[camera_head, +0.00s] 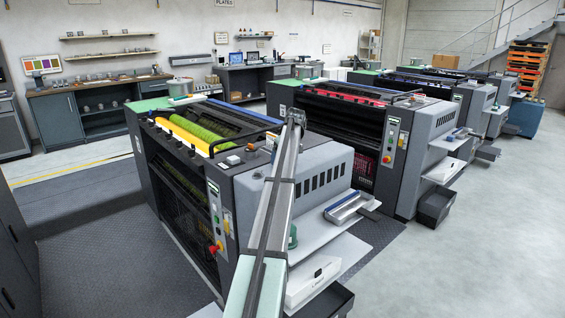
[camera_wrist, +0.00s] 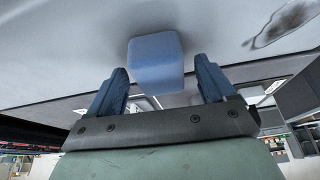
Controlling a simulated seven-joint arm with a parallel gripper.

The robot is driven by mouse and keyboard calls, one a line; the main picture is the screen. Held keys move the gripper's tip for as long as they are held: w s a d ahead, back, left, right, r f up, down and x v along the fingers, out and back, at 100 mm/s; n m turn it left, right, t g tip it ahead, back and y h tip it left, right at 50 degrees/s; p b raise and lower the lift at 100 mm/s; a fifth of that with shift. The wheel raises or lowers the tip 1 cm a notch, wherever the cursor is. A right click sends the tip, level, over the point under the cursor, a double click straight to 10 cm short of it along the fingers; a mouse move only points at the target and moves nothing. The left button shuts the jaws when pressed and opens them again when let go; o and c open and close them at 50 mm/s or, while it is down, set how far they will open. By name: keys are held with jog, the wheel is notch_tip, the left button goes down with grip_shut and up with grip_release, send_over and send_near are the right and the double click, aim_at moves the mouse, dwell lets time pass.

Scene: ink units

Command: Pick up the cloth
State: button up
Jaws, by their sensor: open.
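In the wrist view, my gripper (camera_wrist: 160,65) is open, with its two blue fingers spread apart. A smooth, pale blue, block-shaped thing (camera_wrist: 155,48) shows between and beyond the fingertips, against a grey surface. It may be the folded cloth, but its shape alone does not settle this. I cannot tell whether the fingers touch it; a gap shows on each side. In the head view, my arm reaches up and away over the nearest machine. The fingers cannot be made out there, and no cloth can be told for sure.
A dark smudge (camera_wrist: 283,22) marks the grey surface in the wrist view. In the head view, the nearest machine (camera_head: 318,178) has green and yellow rollers and a side shelf with a grey tray (camera_head: 348,207). More machines stand behind; the floor at right (camera_head: 480,240) is clear.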

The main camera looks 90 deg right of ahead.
jog(key=shift+c, duration=0.4)
jog(key=c, duration=1)
jog(key=shift+o, duration=0.2)
notch_tip(320, 180, up, 10)
jog(key=shift+f, duration=0.1)
